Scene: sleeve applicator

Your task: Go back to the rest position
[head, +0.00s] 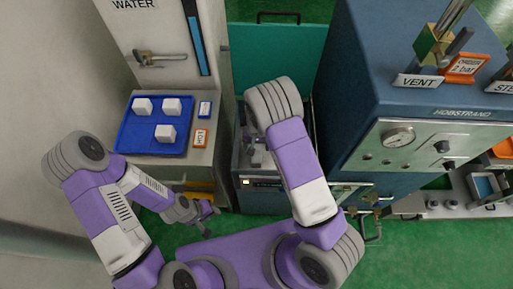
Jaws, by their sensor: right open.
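My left gripper (208,219) hangs low at the front, between the white cabinet and my purple base. Its fingers look spread apart, with nothing seen between them. My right arm is raised in the middle of the view, with its elbow high. My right gripper (254,152) is under that elbow, over the grey machine (262,200), and is partly hidden by my own arm. It is open, and I see no object in it.
A blue tray (130,143) with three white cubes (165,134) lies on the white cabinet labelled WATER. A blue machine (365,80) with a gauge (398,137) stands right, with valve handles (372,197) below it. Green floor (400,255) is free at the front right.

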